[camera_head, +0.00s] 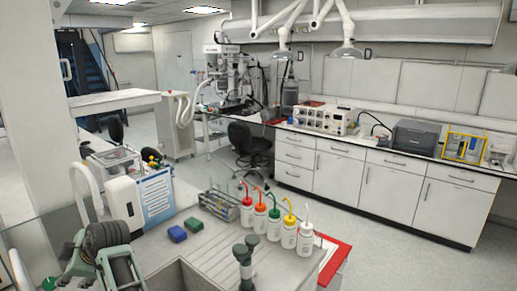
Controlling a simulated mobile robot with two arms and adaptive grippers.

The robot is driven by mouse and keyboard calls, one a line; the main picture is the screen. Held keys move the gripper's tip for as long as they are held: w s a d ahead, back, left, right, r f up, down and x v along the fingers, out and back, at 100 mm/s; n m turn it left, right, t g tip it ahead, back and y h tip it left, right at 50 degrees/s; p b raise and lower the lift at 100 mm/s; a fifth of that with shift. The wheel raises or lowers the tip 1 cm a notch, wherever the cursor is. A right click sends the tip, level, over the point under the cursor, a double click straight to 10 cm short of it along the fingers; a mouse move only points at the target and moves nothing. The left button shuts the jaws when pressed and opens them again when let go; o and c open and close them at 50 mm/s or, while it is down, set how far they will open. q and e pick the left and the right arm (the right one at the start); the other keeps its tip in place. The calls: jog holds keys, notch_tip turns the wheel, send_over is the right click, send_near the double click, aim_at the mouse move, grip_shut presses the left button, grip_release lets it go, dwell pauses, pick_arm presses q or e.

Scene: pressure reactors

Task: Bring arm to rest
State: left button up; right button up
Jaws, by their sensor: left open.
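My left gripper (105,250), dark grey with pale green parts, is at the lower left corner. It is open, and its lower part is cut off by the picture edge. It shows in front of the left end of the near grey bench (225,238). I see nothing held in it, though its details are hard to make out. My right gripper is not in view.
A white and blue device (140,200) stands just behind my left gripper. A dark tap (244,268) rises beside the sink (183,276).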

pick_arm(q)
jog(key=s+d+f+m+t+h, duration=0.2)
jog(key=s+d+f+m, duration=0.3)
jog(key=s+f+m, duration=0.65)
jog(key=s+d+f+m+g+h, duration=0.1)
jog(key=s+d+f+m+h, duration=0.4)
jog(key=s+d, duration=0.6)
jog(key=s+d+f+m+g+h, duration=0.1)
jog(key=s+d+f+m+h, duration=0.1)
jog(key=s+d+m, duration=0.7)
notch_tip(320, 180, down, 36)
jog(key=s+n+g+b, duration=0.1)
jog(key=s+b, duration=0.2)
jog(key=b, duration=0.5)
jog(key=s+a+f+b, duration=0.1)
jog(key=s+f+b, duration=0.2)
jog(key=s+f, duration=0.5)
jog(key=s+a+f+g+b, duration=0.1)
jog(key=s+f+b, duration=0.2)
jog(key=s+f, duration=0.5)
notch_tip(320, 180, down, 5)
jog(key=shift+a+f+b, duration=0.15)
jog(key=shift+b, duration=0.15)
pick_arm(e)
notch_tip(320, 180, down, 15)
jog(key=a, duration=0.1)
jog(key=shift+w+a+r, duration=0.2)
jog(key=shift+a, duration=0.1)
